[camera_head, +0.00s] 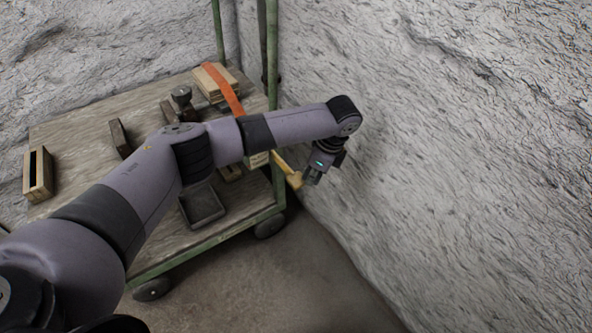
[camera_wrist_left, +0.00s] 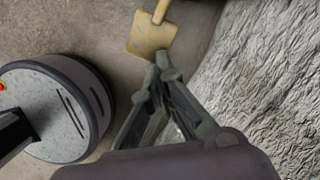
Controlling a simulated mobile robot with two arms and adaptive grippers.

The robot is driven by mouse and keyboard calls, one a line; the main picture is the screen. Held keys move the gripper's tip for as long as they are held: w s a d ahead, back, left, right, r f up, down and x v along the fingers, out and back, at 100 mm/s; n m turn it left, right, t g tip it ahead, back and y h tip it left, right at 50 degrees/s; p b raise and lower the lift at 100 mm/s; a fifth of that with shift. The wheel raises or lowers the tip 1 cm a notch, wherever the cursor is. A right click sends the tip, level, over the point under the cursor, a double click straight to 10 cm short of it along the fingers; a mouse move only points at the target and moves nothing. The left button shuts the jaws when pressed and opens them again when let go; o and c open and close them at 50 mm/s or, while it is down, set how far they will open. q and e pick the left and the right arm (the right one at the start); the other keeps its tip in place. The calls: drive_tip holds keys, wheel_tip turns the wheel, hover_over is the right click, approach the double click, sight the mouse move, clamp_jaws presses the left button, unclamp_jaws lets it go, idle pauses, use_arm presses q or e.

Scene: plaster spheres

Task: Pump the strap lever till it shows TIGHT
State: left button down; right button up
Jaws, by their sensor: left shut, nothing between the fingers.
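The yellow lever (camera_head: 294,180) sticks out past the cart's right edge and ends in a flat paddle. An orange strap (camera_head: 226,90) runs down from the wooden blocks and passes behind my left arm. A small pale label (camera_head: 258,159) shows beside the lever's base; its lettering is too small to read. My left gripper (camera_head: 312,178) is shut and empty beside the paddle. In the left wrist view its fingertips (camera_wrist_left: 164,64) meet just below the paddle (camera_wrist_left: 152,36); I cannot tell whether they touch it. My arm hides the strap's lower part. My right gripper is not in view.
The cart (camera_head: 75,130) has a wooden top, green posts and dark wheels. Wooden blocks (camera_head: 212,80), an open wooden box (camera_head: 38,173) and a dark tray (camera_head: 203,206) are on it. A rough plaster wall (camera_head: 460,150) stands close to the right of my gripper.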

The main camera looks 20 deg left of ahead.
use_arm(q)
drive_tip(key=v, duration=1.2)
idle(0.5)
